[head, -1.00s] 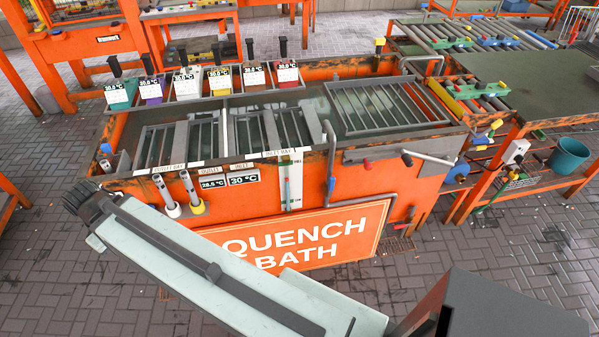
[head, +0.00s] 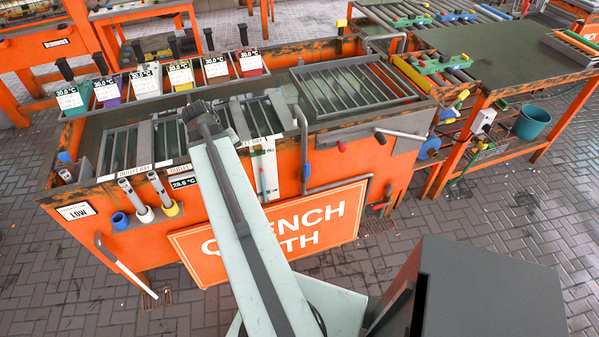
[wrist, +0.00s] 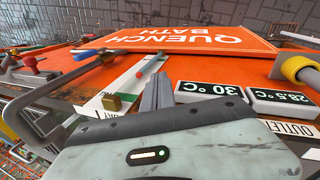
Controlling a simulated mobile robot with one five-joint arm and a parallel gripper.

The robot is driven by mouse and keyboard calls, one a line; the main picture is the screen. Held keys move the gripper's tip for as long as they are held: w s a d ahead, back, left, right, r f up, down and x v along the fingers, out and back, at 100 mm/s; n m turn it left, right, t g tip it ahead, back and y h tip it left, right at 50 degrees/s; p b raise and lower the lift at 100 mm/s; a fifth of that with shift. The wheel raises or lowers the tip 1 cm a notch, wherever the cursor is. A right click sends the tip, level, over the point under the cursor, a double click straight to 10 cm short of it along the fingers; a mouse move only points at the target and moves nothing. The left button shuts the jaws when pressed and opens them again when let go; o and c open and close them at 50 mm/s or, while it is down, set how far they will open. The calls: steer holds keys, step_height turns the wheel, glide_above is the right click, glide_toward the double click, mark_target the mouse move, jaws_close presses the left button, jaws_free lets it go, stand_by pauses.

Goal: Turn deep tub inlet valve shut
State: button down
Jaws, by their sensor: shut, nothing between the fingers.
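The orange quench bath (head: 350,165) stands ahead of me in the head view, its front wall carrying several pipes and handles. A grey lever with a blue end (head: 307,170) hangs on the front wall, and a red-tipped handle (head: 341,146) sits further right. In the wrist view, which is upside down, a red handle (wrist: 30,62), a blue end (wrist: 85,55) and a brass-coloured knob (wrist: 112,102) lie left of my gripper (wrist: 157,92). My gripper is shut and empty, over the bath's front. I cannot tell which handle is the deep tub inlet valve.
The sign (head: 280,228) hangs on the front wall. Two upright tubes with white and yellow collars (head: 155,195) stand at the left. A temperature display (wrist: 209,89) is close to my gripper. A bench with a teal bucket (head: 532,122) stands right.

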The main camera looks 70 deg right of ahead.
mark_target(305, 165)
steer(key=s+d+m+g, duration=0.1)
steer(key=s+d+m, duration=0.1)
steer(key=s+d, duration=0.75)
steer(key=s+d+f+b, duration=0.3)
steer(key=s+f+b, duration=0.4)
steer(key=f+b, duration=0.2)
steer(key=shift+s+d+f+b, duration=0.25)
steer(key=shift+s+d+b, duration=0.1)
steer(key=shift+s+d+r, duration=0.25)
steer(key=shift+s+d, duration=0.55)
steer(key=shift+s, duration=0.2)
steer(key=shift+p, duration=0.3)
